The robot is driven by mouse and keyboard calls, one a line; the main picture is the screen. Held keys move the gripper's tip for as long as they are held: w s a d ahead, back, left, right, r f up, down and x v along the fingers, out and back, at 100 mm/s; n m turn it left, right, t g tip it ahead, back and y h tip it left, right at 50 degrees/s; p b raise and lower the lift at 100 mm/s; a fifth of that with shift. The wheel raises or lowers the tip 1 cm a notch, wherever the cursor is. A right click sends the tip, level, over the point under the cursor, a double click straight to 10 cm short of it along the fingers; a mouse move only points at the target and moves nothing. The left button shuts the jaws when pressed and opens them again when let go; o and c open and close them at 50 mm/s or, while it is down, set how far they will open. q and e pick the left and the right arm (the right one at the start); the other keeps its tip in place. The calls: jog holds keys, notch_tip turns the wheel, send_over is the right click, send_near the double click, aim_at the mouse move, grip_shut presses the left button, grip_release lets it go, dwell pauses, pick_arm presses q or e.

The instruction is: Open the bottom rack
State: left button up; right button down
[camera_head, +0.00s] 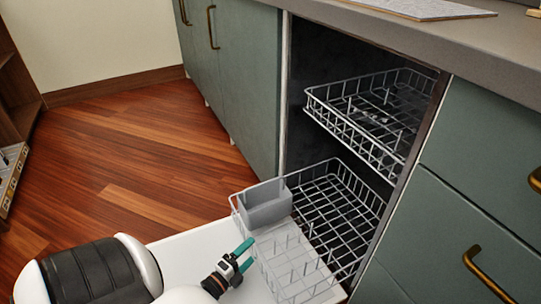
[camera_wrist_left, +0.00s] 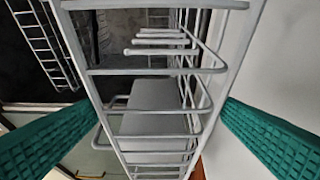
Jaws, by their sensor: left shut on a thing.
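The bottom rack (camera_head: 345,235) is a white wire basket, and it stands partly out of the dishwasher over the lowered door (camera_head: 190,245). A grey cutlery box (camera_head: 265,203) sits in its front left corner. My left gripper (camera_head: 247,254), with green fingers, is at the front side of the rack and shut on its wire. In the left wrist view the rack's wires (camera_wrist_left: 150,72) run between the two green fingers, with the grey box (camera_wrist_left: 150,108) behind them. The exact contact point is hard to see. My right gripper is not in view.
The top rack (camera_head: 375,115) sits above, inside the dark cavity. Green cabinets with brass handles flank the opening, including a right drawer handle (camera_head: 488,275). A counter (camera_head: 430,40) overhangs it. The wooden floor (camera_head: 130,160) at the left is clear.

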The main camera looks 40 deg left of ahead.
pick_arm(q)
jog(key=s+a, duration=0.1)
jog(key=s, duration=0.3)
jog(key=s+a, duration=0.2)
jog(key=s, duration=0.3)
jog(key=s+a, duration=0.2)
jog(key=s, duration=0.3)
jog(key=shift+s+a+r, duration=0.1)
jog(key=shift+r, duration=0.3)
jog(key=o, duration=1.2)
jog(key=shift+s+p, duration=0.25)
jog(key=shift+p, duration=0.05)
jog(key=shift+s+d+f+p, duration=0.15)
jog(key=shift+s+p, duration=0.1)
jog(key=shift+s, duration=1.55)
jog(key=shift+s+d+r+p, duration=0.1)
jog(key=shift+s+p, duration=0.15)
jog(key=shift+s, duration=1.5)
